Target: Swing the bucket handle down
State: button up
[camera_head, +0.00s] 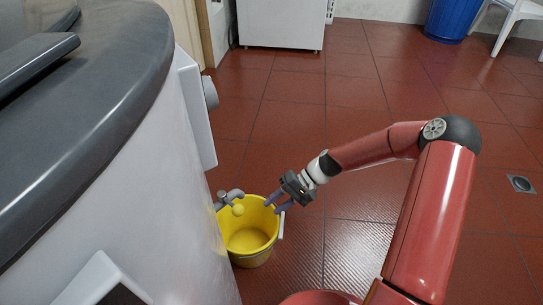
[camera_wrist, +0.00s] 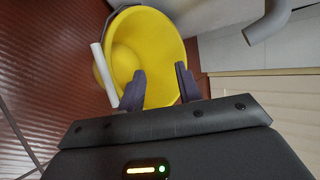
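The yellow bucket (camera_head: 250,240) stands on the floor beside the grey-topped washboard unit; its open mouth fills the upper middle of the wrist view (camera_wrist: 155,35). A white bar, seemingly the handle's grip (camera_head: 281,224), shows at the bucket's right side. In the wrist view the white bar (camera_wrist: 103,75) crosses the left of the rim, its lower end close to my left finger. My gripper (camera_head: 275,204) is at the bucket's upper right rim. In the wrist view its fingers (camera_wrist: 160,75) are apart over the mouth, with nothing between them.
Red tiled floor (camera_head: 320,120) is open behind and right. A blue bin (camera_head: 450,18) and white chair (camera_head: 510,18) stand far off.

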jog(key=w+a+r+m+h+p, duration=0.1)
jog(key=a+r+m+h+p, duration=0.2)
jog(key=a+h, duration=0.5)
jog(key=d+r+n, duration=0.1)
jog(key=d+r, duration=0.2)
jog(key=r, duration=0.5)
jog(key=d+r+n+t+p, duration=0.1)
jog(key=d+r, duration=0.2)
jog(key=r, duration=0.5)
jog(key=shift+w+d+r+t, duration=0.2)
jog(key=shift+r+t, duration=0.1)
jog(key=shift+r, duration=0.1)
